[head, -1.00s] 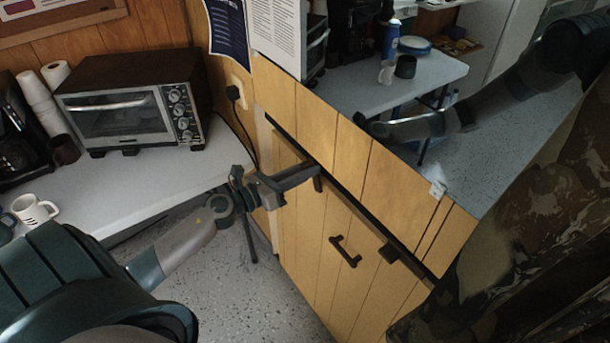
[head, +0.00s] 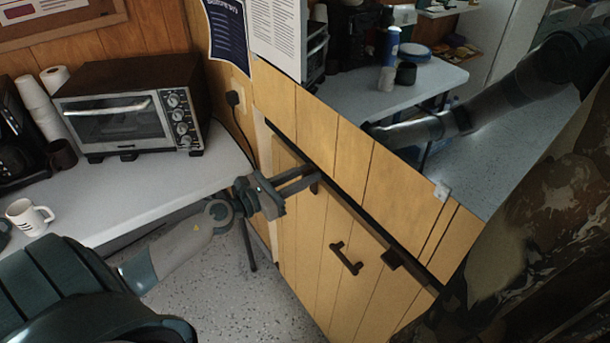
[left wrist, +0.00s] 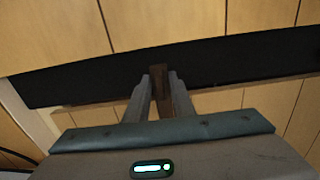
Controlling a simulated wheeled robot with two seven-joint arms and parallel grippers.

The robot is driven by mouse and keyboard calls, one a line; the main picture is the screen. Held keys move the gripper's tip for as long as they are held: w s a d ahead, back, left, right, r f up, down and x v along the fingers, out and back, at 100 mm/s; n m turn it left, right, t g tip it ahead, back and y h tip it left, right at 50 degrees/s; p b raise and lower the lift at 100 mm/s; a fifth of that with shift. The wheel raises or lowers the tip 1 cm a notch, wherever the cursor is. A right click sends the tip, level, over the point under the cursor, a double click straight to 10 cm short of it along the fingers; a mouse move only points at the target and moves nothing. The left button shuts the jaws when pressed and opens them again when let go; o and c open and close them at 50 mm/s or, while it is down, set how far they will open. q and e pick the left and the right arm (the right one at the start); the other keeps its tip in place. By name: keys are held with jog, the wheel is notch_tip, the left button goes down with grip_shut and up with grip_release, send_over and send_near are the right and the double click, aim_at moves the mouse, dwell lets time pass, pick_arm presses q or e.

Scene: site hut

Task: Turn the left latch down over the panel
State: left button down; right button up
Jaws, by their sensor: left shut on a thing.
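The wooden panel (head: 335,222) with a dark handle (head: 346,258) stands below a long dark strip. The left latch (head: 315,187) is a small dark brown bar at the strip, partly hidden by my gripper. My left gripper (head: 304,178) is shut on it. In the left wrist view the latch (left wrist: 158,88) stands between the two grey fingertips, roughly upright in the picture and in front of the dark strip (left wrist: 225,62). The right latch (head: 392,258) is a dark block farther along the strip. My right arm reaches in from the upper right; its gripper end (head: 378,133) is dark and unclear.
A white counter (head: 130,200) with a toaster oven (head: 130,108) and a white mug (head: 28,214) lies left. A table (head: 435,80) with a bottle stands beyond the wooden wall. Papers hang on the wall above. Speckled floor shows below the left arm.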

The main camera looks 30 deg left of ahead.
pick_arm(q)
jog(key=c, duration=1.9)
grip_release()
jog(key=shift+o, duration=0.2)
jog(key=shift+s, duration=0.15)
